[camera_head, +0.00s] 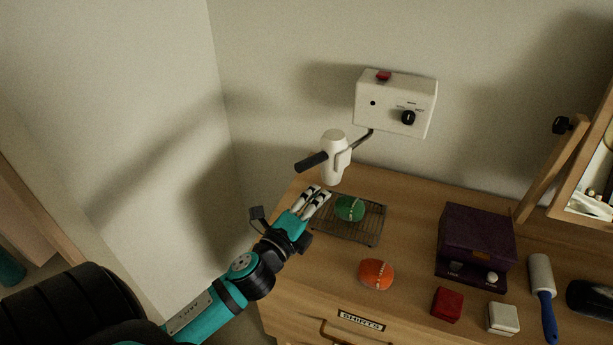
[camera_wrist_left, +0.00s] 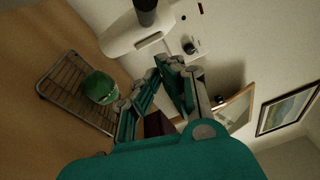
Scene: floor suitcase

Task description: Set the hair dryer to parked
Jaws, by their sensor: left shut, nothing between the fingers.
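The white hair dryer (camera_head: 336,158) with a dark handle hangs on a bent metal holder arm at the wall box. It also shows at the top of the left wrist view (camera_wrist_left: 135,30). The white wall box (camera_head: 396,103) has a red button (camera_head: 384,76) on top and a black knob (camera_head: 408,118) on its front. My left gripper (camera_head: 322,192) is shut and empty, just below the dryer's lower end and beside the wire rack. In the head view I see no contact between gripper and dryer. My right gripper is out of view.
A wire rack (camera_head: 371,232) holds a green rounded object (camera_head: 350,208). An orange one (camera_head: 376,273) lies in front. A purple box (camera_head: 478,240), red box (camera_head: 446,304), white box (camera_head: 503,318), lint roller (camera_head: 541,279) and mirror (camera_head: 592,165) stand right.

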